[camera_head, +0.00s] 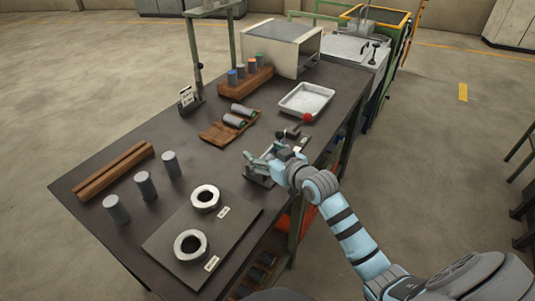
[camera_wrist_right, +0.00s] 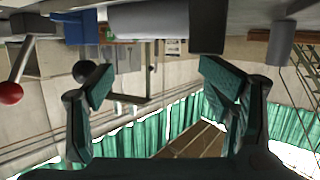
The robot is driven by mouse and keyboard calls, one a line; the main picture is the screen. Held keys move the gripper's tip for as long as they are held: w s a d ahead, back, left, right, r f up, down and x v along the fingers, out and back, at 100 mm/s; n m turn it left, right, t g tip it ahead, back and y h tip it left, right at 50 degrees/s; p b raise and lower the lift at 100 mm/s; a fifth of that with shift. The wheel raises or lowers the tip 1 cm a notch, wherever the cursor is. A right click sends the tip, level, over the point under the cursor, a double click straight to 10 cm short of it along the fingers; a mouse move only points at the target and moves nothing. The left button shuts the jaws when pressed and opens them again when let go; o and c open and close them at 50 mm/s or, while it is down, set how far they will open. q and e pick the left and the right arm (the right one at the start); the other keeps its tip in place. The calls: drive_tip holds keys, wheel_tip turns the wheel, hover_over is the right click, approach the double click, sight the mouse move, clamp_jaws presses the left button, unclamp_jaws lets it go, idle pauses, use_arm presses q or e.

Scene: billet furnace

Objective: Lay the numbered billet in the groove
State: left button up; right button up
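My right gripper (camera_head: 258,163) is low over the middle of the table. In the right wrist view its two fingers (camera_wrist_right: 155,85) are apart with nothing between them. A grey cylinder with a dark end (camera_wrist_right: 150,22) lies across the top of that view, beyond the fingertips. Three plain grey billets (camera_head: 145,186) stand upright at the left. A long wooden block with a groove (camera_head: 115,171) lies behind them. Two grey billets with green ends (camera_head: 241,110) lie on a wooden cradle (camera_head: 215,134). No number is readable on any billet. My left gripper is out of view.
A dark plate with two pale rings (camera_head: 205,198) lies at the front. A wooden rack of colour-topped billets (camera_head: 246,80), a metal tray (camera_head: 306,99) and a white box-shaped furnace (camera_head: 280,46) stand farther back. A red-knobbed lever (camera_head: 308,117) rises near my right gripper.

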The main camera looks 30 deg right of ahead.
drive_tip(key=shift+g, duration=0.5)
drive_tip(key=f, duration=0.2)
drive_tip(key=s+f, duration=0.1)
drive_tip(key=f, duration=0.1)
drive_tip(key=shift+d, duration=0.15)
drive_tip(key=s+d+r+t, duration=0.1)
drive_tip(key=s+r, duration=0.6)
drive_tip(key=s, duration=0.3)
drive_tip(key=shift+s+d+r, duration=0.15)
